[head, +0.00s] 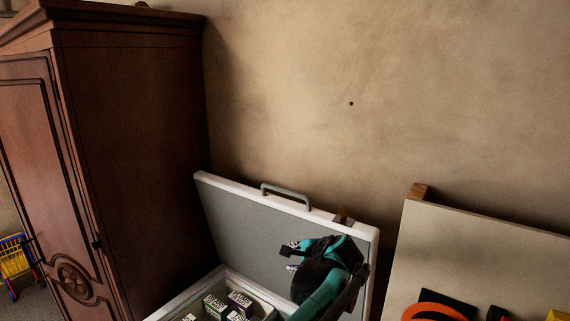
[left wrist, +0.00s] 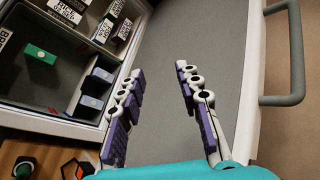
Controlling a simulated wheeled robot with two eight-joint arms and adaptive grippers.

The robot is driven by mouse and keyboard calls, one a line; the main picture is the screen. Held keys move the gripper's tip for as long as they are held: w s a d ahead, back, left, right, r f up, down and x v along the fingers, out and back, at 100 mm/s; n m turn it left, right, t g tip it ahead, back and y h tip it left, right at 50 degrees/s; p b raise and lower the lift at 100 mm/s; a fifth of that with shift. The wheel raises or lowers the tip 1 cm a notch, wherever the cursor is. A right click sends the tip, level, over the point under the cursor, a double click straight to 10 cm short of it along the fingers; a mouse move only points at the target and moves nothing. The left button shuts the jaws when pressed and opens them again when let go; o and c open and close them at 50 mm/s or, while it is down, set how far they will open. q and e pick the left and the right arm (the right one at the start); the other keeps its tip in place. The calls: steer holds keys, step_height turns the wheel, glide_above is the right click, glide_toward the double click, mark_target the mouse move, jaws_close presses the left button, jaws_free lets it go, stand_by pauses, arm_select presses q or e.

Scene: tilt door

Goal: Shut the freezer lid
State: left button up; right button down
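The freezer lid (head: 240,225) stands raised and leans toward the wall, its grey inner face and white rim showing. A grey handle (head: 286,193) sits on its top edge and shows in the left wrist view (left wrist: 286,99). The freezer body (head: 182,300) below is open, with several small boxes (head: 240,302) inside. My left gripper (head: 290,259) is in front of the lid's inner face, toward its right side. In the left wrist view my left gripper (left wrist: 155,80) is open, with nothing between its fingers and the lid panel (left wrist: 185,45) behind them. My right gripper is not in view.
A tall dark wooden wardrobe (head: 135,130) stands close to the left of the freezer. A bare wall (head: 400,80) is behind. A pale board (head: 480,250) with a wooden post is at the right, with colourful items before it. A toy-like cart (head: 15,258) is far left.

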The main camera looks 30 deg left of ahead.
mark_target(287, 192)
arm_select(q)
steer(key=w+a+r+m+y+p, duration=0.1)
steer(key=w+r+p, duration=0.2)
steer(key=w+r, duration=0.1)
steer(key=w+a+r+m+y+p, duration=0.1)
steer(key=w+a+r+y+p, duration=0.1)
steer(key=r, duration=0.3)
steer(key=w+a+r+m+y+p, duration=0.1)
steer(key=w+r+p, duration=0.3)
steer(key=w, duration=0.1)
steer(key=shift+w+a+r+m+y, duration=0.25)
steer(key=shift+w+r+m+y, duration=0.1)
steer(key=shift+r+m+y, duration=0.05)
steer(key=p+x, duration=0.1)
steer(key=x, duration=0.6)
steer(key=shift+a+f, duration=0.15)
steer(key=shift+a, duration=0.25)
jaws_close()
